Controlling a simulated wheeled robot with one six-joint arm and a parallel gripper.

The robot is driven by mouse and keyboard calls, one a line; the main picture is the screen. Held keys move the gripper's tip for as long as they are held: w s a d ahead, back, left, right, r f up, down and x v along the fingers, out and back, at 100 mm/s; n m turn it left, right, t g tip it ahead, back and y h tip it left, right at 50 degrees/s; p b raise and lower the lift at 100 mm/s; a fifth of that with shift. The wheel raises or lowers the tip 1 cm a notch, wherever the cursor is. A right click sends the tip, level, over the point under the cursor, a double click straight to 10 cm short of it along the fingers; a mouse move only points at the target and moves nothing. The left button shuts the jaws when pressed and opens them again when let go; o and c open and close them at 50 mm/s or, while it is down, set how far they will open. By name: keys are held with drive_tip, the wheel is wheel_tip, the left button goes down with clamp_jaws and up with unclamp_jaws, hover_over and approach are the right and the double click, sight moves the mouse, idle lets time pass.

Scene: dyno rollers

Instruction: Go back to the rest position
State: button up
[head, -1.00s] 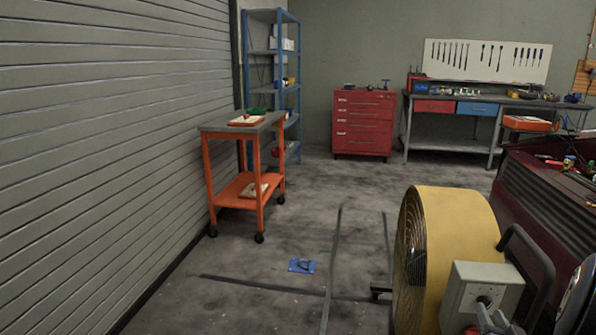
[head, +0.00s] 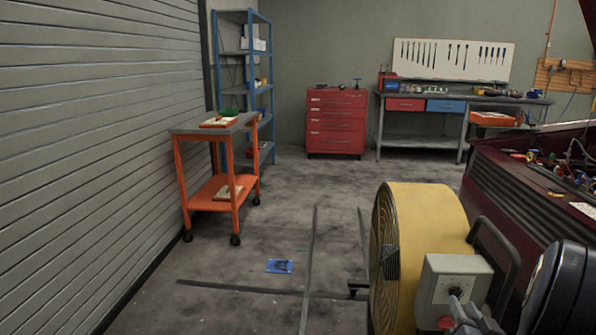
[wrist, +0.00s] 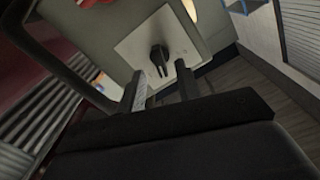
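In the wrist view, my gripper (wrist: 163,82) has its two dark fingers apart with a visible gap and nothing held between them. Beyond the fingertips is a pale control box (wrist: 130,45) with a dark knob (wrist: 159,56) on its face. The knob shows in the gap between the fingers, and I cannot tell the exact distance. In the head view, the grey control box (head: 452,283) is on the side of a large yellow drum fan (head: 425,235), with its knob (head: 456,293) facing me.
A dark red car (head: 500,205) with an open engine bay stands right of the fan. An orange cart (head: 205,190) stands by the shutter wall (head: 100,130). A red drawer cabinet (head: 336,125) and workbench (head: 420,100) are at the back. The middle floor is mostly clear.

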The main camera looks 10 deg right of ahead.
drive_tip(key=w+n, duration=0.1)
drive_tip(key=n, duration=0.2)
drive_tip(key=w+n+b, duration=0.1)
drive_tip(key=n, duration=0.2)
drive_tip(key=w+n, duration=0.1)
drive_tip(key=n, duration=0.2)
drive_tip(key=shift+d+b, duration=0.15)
drive_tip(key=shift+b, duration=0.15)
idle(0.4)
